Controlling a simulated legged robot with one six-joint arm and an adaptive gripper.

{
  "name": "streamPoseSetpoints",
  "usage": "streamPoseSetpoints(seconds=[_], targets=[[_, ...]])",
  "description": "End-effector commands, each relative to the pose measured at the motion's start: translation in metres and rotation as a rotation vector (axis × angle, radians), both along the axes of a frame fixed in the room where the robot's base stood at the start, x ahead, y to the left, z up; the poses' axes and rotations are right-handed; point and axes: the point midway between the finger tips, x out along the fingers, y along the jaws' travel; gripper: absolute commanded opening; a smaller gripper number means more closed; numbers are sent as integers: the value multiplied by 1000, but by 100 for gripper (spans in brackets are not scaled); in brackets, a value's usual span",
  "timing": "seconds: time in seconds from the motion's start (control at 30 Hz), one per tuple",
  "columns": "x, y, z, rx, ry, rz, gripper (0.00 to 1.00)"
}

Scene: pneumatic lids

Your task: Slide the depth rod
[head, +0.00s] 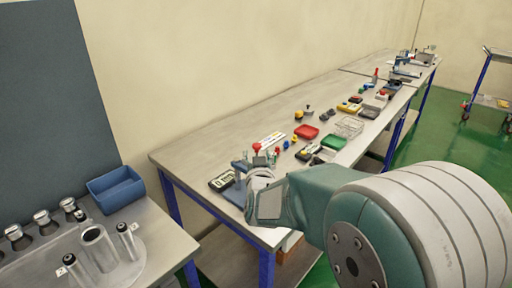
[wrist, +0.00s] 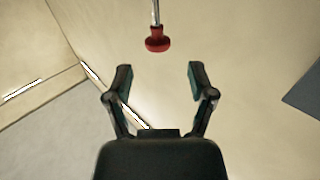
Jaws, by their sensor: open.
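In the wrist view a red knob (wrist: 157,43) sits on the end of a thin metal rod (wrist: 155,12), which runs out of the top of the picture. My gripper (wrist: 160,80) is open and empty. The knob lies beyond the fingertips, roughly centred between them, with clear space on both sides; nothing touches it. In the head view a red knob (head: 256,147) shows just above my gripper (head: 271,156), over the near end of the long bench. A blue stand (head: 238,192) is there too, partly hidden by my arm, as is most of the rod.
The long bench (head: 215,140) carries a red tray (head: 306,131), a green tray (head: 334,143), a wire basket (head: 349,126) and several small items. A nearer table holds a blue bin (head: 116,189) and metal cylinders (head: 99,248). The bench's wall side is mostly clear.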

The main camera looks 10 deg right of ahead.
Motion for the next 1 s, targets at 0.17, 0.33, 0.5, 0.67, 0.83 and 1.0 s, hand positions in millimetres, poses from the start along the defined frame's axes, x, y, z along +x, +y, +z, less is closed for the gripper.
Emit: streamPoseSetpoints(seconds=[0.17, 0.33, 0.5, 0.67, 0.83, 1.0], targets=[[-37, 7, 0, -1, -1, 2, 71], [-57, 10, -1, -1, 0, 2, 71], [-63, 11, -1, -1, 0, 0, 71], [-63, 11, -1, -1, 0, 0, 71], [-65, 12, 0, 9, 24, 17, 71], [-82, 18, 3, 51, 159, 97, 71]])
